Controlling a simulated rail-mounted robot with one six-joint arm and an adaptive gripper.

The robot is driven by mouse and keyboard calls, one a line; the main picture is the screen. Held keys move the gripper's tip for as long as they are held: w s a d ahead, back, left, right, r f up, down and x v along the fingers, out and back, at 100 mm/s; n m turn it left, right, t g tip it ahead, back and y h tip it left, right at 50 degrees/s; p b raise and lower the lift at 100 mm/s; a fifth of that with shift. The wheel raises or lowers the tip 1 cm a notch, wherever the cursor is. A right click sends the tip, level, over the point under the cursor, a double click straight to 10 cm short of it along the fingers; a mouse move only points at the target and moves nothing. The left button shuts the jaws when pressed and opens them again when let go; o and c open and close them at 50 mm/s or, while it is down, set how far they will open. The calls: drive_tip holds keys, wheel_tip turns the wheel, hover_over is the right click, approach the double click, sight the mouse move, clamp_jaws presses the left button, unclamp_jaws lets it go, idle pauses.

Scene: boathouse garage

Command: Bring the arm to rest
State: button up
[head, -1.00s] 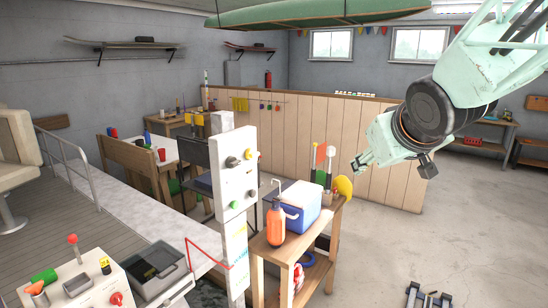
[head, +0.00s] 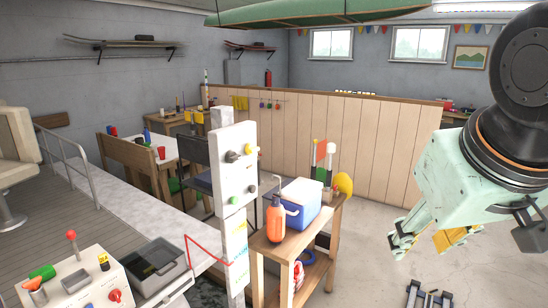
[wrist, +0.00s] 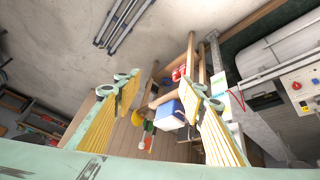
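My gripper (head: 428,242) hangs at the right of the head view, below my pale green arm, above the concrete floor. In the wrist view my gripper (wrist: 164,88) shows two fingers with yellow ribbed pads standing well apart. Nothing is held between them. Through the gap the wrist view shows the wooden stand and the blue cooler (wrist: 168,116), some way off and not touched.
In the head view, a wooden stand (head: 273,255) left of my gripper holds a blue-and-white cooler (head: 301,206) and an orange bottle (head: 275,222). A plank partition (head: 370,140) stands behind. A dark metal frame (head: 428,296) lies on the floor. A green boat hull (head: 320,12) hangs overhead.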

drive_tip(key=s+a+f+g, duration=0.1)
drive_tip(key=s, duration=0.6)
drive_tip(key=s+a+f+g+y, duration=0.1)
drive_tip(key=s+a+f, duration=0.1)
drive_tip(key=s, duration=0.4)
drive_tip(key=shift+s+a+f+b, duration=0.2)
drive_tip(key=shift+s+a+b, duration=0.1)
drive_tip(key=shift+s+b, duration=0.1)
